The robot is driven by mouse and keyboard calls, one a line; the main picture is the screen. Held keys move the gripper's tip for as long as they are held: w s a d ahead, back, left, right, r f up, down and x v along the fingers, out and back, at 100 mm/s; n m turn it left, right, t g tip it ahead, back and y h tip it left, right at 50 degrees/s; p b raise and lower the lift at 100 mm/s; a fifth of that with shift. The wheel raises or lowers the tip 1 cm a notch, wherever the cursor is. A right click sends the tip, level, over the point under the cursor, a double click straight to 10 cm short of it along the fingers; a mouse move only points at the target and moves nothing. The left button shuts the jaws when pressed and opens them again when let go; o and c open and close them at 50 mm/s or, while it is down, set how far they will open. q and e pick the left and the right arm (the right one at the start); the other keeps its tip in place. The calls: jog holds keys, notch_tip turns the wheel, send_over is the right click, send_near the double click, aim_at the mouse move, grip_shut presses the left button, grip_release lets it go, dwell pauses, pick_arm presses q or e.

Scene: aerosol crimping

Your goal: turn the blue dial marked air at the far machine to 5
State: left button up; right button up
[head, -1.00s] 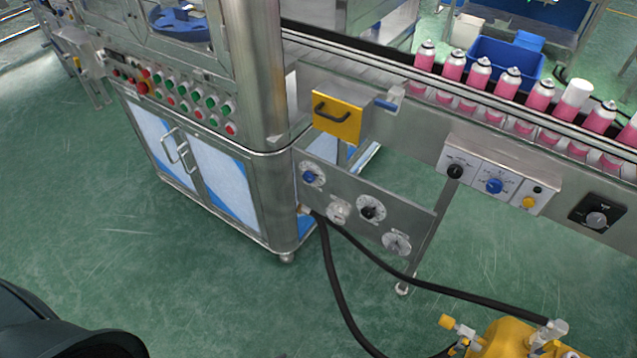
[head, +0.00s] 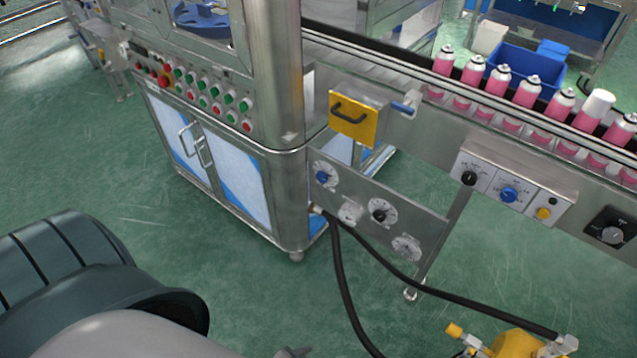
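A blue dial (head: 322,177) with a white scale plate sits at the upper left of a slanted metal panel (head: 365,207) beside the machine cabinet. A second blue dial (head: 508,195) is in the middle of a control box on the conveyor side. The lettering and pointer positions are too small to read, so I cannot tell which one is marked air. Parts of my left arm fill the lower left, well short of both dials. A small grey piece shows at the bottom edge; I cannot tell what it is. Neither gripper's fingers show.
The panel also has a black dial (head: 379,211) and grey knobs. Black hoses (head: 345,290) run below it to a yellow pump (head: 515,343). A yellow box (head: 353,120) with a handle hangs above. Pink cans (head: 497,80) line the conveyor.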

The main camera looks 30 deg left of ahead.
aim_at(321, 179)
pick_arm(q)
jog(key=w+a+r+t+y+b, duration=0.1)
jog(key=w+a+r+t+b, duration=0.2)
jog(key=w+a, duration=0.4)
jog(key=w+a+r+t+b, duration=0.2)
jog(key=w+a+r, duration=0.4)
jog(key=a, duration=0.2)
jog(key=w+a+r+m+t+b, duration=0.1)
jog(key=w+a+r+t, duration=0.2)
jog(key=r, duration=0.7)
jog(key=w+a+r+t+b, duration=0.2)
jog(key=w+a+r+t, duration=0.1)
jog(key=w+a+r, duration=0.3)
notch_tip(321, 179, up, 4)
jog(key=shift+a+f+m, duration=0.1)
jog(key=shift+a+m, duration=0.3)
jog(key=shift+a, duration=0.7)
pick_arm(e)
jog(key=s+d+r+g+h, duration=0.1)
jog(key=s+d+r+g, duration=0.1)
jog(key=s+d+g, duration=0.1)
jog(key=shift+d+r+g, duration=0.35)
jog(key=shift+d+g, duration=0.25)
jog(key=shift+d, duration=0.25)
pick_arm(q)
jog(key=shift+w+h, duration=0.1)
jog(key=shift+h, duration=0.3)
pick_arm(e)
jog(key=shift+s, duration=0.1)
